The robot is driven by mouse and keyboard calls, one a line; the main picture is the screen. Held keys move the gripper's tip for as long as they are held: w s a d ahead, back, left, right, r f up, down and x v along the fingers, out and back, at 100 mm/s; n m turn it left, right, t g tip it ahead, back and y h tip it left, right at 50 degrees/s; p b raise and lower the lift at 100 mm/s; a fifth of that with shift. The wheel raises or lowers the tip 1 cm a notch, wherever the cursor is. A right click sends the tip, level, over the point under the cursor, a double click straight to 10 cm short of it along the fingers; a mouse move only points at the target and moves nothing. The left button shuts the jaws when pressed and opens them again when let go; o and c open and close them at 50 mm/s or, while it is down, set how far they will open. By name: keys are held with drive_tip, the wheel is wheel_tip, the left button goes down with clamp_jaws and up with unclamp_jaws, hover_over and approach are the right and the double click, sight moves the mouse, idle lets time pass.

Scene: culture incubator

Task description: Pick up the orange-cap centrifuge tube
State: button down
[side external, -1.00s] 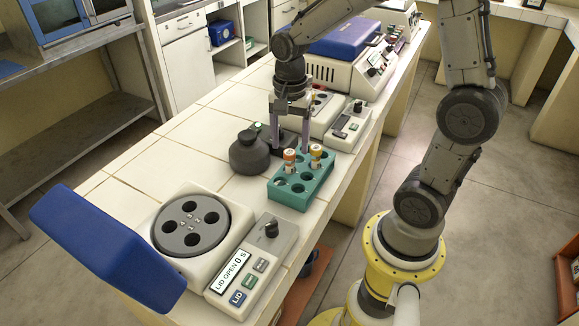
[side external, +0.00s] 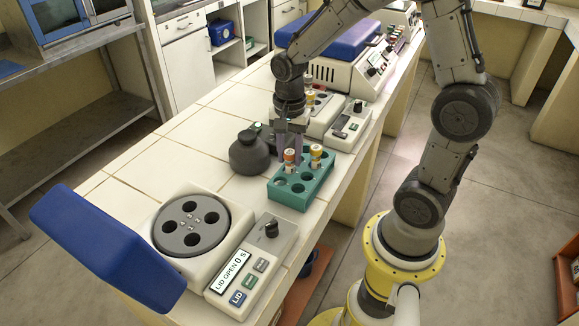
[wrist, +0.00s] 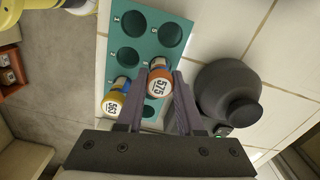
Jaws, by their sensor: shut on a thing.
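The orange-cap centrifuge tube (wrist: 158,84), its cap marked 575, stands upright in the teal rack. It also shows in the side view (side external: 289,157). My gripper (wrist: 160,80) has its two fingers on either side of this tube and is shut on it; in the side view my gripper (side external: 290,150) points down over the rack's back edge. The tube's lower part is hidden in the rack. A yellow-cap tube (wrist: 114,102), marked 563, stands in the rack beside it, outside the fingers.
The teal rack (side external: 294,202) has several empty holes. A dark round bottle (side external: 249,155) stands close to the left of the rack. A centrifuge (side external: 190,226) with its blue lid open is at the front. Bare white tiles lie left of the bottle.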

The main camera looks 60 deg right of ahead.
wheel_tip(320, 180, up, 11)
drive_tip(key=shift+w+d+f, duration=0.2)
drive_tip(key=shift+w+d, duration=0.1)
drive_tip(key=shift+w, duration=1.9)
drive_tip(key=shift+w+d+f, duration=0.25)
drive_tip(key=shift+w, duration=1.9)
drive_tip(key=shift+w+d+f, duration=0.2)
drive_tip(key=shift+w+d, duration=0.1)
drive_tip(key=shift+w, duration=1.9)
drive_tip(key=shift+f, duration=0.6)
wheel_tip(320, 180, up, 6)
